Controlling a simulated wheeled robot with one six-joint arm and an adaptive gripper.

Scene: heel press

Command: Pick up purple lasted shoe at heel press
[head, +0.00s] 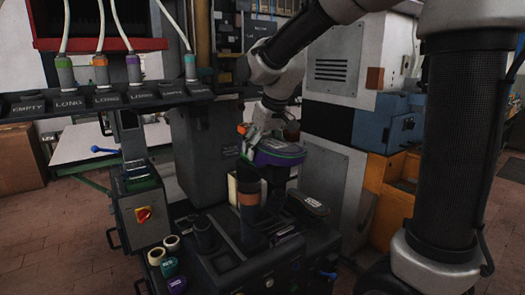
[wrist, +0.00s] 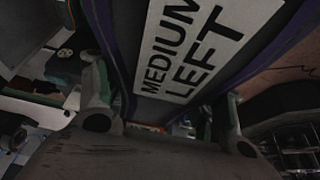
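The purple lasted shoe (head: 277,152) is at the heel press, above the dark post with an orange band (head: 248,196). Its dark sole with purple edges fills the middle of the wrist view (wrist: 215,75), with a white label reading MEDIUM LEFT. My gripper (head: 256,135) is at the shoe from above and behind. In the wrist view its two fingers (wrist: 166,108) lie close along both sides of the narrow end of the shoe and appear shut on it. The finger contact is partly hidden, and I cannot tell whether the shoe touches the post.
A rack with labelled slots (head: 105,102) and hanging hoses stands at the left. A control box with a red knob (head: 143,215) is beside the press. Several small coloured rolls (head: 170,267) stand at its front left. A grey cabinet (head: 335,70) and an orange bin (head: 392,185) are behind on the right.

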